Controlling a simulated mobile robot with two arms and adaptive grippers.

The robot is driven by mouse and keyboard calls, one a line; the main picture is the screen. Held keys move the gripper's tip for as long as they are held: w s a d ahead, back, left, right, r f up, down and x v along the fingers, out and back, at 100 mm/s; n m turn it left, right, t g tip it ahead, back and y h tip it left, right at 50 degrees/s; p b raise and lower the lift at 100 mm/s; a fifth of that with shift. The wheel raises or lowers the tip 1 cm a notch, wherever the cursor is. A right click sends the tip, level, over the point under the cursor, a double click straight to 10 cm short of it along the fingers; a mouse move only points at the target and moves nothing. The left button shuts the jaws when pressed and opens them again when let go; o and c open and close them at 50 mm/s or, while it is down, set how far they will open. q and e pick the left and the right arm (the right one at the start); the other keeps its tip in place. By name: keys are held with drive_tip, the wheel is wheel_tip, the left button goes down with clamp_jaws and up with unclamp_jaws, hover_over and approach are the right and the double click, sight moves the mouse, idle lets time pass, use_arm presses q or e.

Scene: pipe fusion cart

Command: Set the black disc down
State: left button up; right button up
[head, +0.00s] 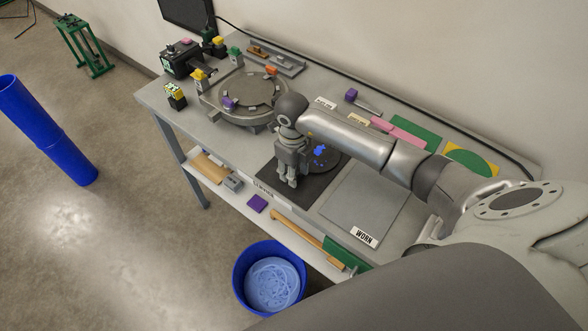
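The black disc (330,158) has a blue mark on its face and shows just right of my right gripper (287,182), partly hidden behind it. It appears to lie flat over the dark square mat (308,190), but I cannot tell whether it touches the mat. My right gripper points down over the mat, its fingers close to the disc's left side. I cannot see whether the fingers are open or shut, or whether they touch the disc. My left gripper is out of view.
A bare grey pad labelled WORN (360,205) lies right of the mat. A round grey fixture (248,92) stands to the left on the bench. Pink and green blocks (398,132) lie behind my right arm. A blue bucket (240,268) stands on the floor in front.

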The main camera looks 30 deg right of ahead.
drive_tip(key=shift+r, duration=0.25)
drive_tip(key=shift+w+r, duration=0.1)
drive_tip(key=shift+r, duration=0.25)
wheel_tip(320, 180, up, 11)
drive_tip(key=b, duration=0.3)
drive_tip(key=shift+a+b, duration=0.15)
drive_tip(key=shift+b, duration=0.15)
